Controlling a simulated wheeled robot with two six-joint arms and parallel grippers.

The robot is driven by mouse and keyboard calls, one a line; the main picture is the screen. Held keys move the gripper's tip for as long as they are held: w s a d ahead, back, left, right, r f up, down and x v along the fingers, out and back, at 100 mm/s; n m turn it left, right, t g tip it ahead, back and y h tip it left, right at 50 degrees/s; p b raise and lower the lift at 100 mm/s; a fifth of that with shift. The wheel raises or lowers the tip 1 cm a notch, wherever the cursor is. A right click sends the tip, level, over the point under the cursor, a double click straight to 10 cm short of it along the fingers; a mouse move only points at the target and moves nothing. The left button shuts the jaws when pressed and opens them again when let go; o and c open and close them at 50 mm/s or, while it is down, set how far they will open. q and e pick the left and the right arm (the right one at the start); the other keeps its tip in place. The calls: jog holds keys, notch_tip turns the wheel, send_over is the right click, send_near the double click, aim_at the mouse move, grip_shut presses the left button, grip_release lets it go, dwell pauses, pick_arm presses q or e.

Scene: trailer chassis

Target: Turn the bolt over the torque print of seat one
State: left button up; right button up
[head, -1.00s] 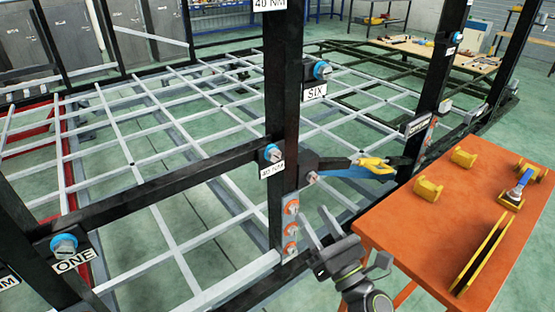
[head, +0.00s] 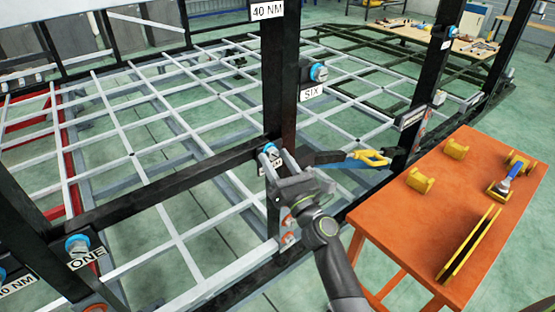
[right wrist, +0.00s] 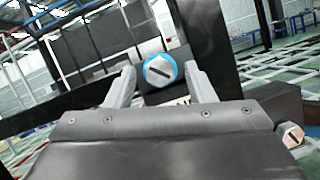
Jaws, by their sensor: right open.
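A silver bolt head with a blue ring (head: 270,151) sits on the middle black post, above a print that my gripper now partly covers. My right gripper (head: 279,164) is at this bolt, jaws open. In the right wrist view the bolt (right wrist: 160,71) shows between the two open fingers (right wrist: 160,80), with a dark slot slanting down to the right. I cannot tell whether the fingers touch it. The ONE label (head: 88,258) hangs below another blue-ringed bolt (head: 78,244) at the lower left. My left gripper is out of view.
A SIX label (head: 312,93) lies below a blue-ringed bolt (head: 318,72). A blue and yellow tool (head: 366,158) sticks out right of the post. An orange table (head: 420,220) with yellow parts stands at right. The chassis grid (head: 180,145) lies behind.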

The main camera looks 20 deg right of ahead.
jog(key=c, duration=1)
jog(key=shift+f, duration=0.1)
